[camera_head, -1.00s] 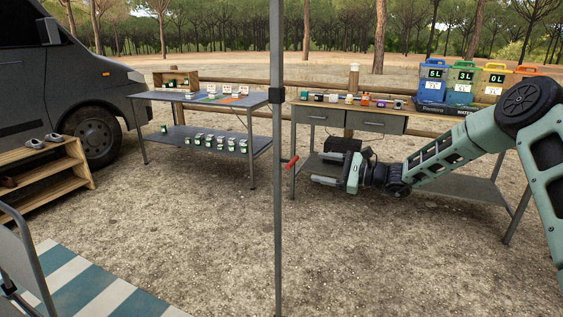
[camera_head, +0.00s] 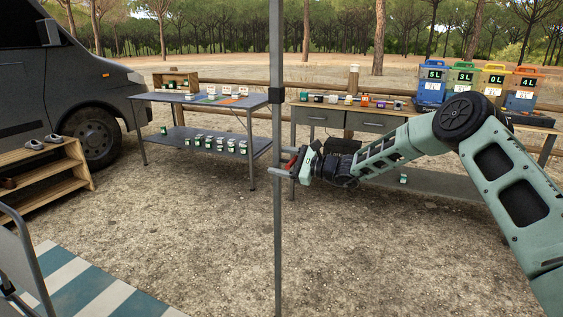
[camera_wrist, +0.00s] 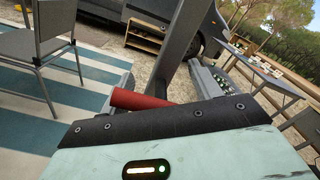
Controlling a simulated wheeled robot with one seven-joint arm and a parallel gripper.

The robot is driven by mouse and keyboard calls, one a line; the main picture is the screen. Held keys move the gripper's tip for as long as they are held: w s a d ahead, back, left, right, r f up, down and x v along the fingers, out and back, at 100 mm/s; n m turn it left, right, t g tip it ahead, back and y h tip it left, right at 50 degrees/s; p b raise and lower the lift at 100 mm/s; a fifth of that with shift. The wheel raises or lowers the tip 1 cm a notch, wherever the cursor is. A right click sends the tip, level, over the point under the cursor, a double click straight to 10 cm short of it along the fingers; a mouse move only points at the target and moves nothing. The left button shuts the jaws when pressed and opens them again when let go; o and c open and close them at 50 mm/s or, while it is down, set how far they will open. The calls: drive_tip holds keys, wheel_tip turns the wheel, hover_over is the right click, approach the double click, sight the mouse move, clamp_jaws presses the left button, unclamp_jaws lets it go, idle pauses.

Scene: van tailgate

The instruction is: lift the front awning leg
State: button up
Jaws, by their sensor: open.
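The front awning leg (camera_head: 277,230) is a thin grey upright pole in the middle of the head view, with a dark collar (camera_head: 276,96) higher up. My gripper (camera_head: 279,162) is open at the leg, at the height of the handle. In the wrist view the leg (camera_wrist: 182,45) rises between my two fingers (camera_wrist: 165,82), and the red handle (camera_wrist: 137,100) lies between them close to the palm. I cannot tell whether the fingers touch the leg. The leg's foot is below the head view's edge.
A workbench (camera_head: 365,122) with drawers and several coloured containers stands behind my arm. A grey table (camera_head: 200,100) with jars stands behind left, near the van (camera_head: 60,75). A wooden shelf (camera_head: 45,170), a chair (camera_head: 20,255) and a striped mat (camera_head: 85,285) are at left. Open gravel lies around the leg.

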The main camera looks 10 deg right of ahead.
drive_tip(key=c, duration=1.1)
wheel_tip(320, 180, up, 13)
drive_tip(key=p, duration=0.4)
drive_tip(key=shift+f, duration=0.15)
drive_tip(key=shift+c, duration=0.3)
drive_tip(key=o, duration=1.2)
drive_tip(key=shift+c, duration=0.2)
drive_tip(key=v, duration=1.7)
drive_tip(key=shift+d, duration=0.25)
drive_tip(key=shift+f, duration=0.1)
